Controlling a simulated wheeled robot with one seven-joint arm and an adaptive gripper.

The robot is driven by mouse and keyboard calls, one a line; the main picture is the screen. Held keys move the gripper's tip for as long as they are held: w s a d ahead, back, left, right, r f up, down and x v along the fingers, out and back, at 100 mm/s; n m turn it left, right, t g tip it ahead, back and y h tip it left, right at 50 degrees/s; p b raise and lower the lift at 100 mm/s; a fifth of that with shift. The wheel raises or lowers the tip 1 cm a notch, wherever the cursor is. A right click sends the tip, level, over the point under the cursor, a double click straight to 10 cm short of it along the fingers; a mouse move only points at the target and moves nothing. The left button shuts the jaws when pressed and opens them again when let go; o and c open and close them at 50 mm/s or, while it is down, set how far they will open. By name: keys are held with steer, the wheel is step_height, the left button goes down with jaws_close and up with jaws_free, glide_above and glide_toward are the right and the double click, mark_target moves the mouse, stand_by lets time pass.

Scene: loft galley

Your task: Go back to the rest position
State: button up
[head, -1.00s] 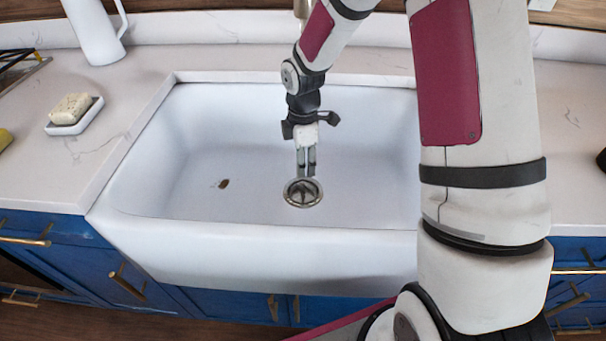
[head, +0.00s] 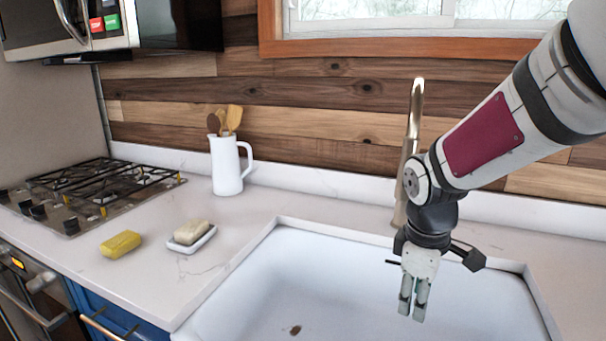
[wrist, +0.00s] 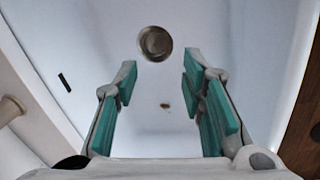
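My gripper (head: 412,297) hangs above the white sink, fingers pointing down, with nothing between them. In the wrist view my gripper (wrist: 158,90) shows its two teal-padded fingers standing apart, with a clear gap between them. Beyond the fingertips the wrist view shows the sink's round metal drain (wrist: 155,43) and a small brown spot (wrist: 165,105) on the sink floor. The white sink (head: 250,290) also holds this brown spot (head: 295,330) in the head view.
The faucet (head: 408,150) stands close behind my arm. A white pitcher with wooden utensils (head: 227,170), a soap bar on a dish (head: 192,236) and a yellow sponge (head: 121,243) are on the counter at left. A gas stove (head: 95,190) is further left.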

steer(key=s+r+m+t+p, duration=0.1)
steer(key=s+r+m+p, duration=0.2)
steer(key=s+r+m, duration=0.2)
steer(key=s+a+r+m+t+y+p, duration=0.1)
steer(key=s+r+m+p, duration=0.2)
steer(key=s+r+m, duration=0.3)
steer(key=s+r, duration=0.5)
steer(key=s, duration=0.7)
steer(key=shift+s+t, duration=0.2)
steer(key=shift+t, duration=0.2)
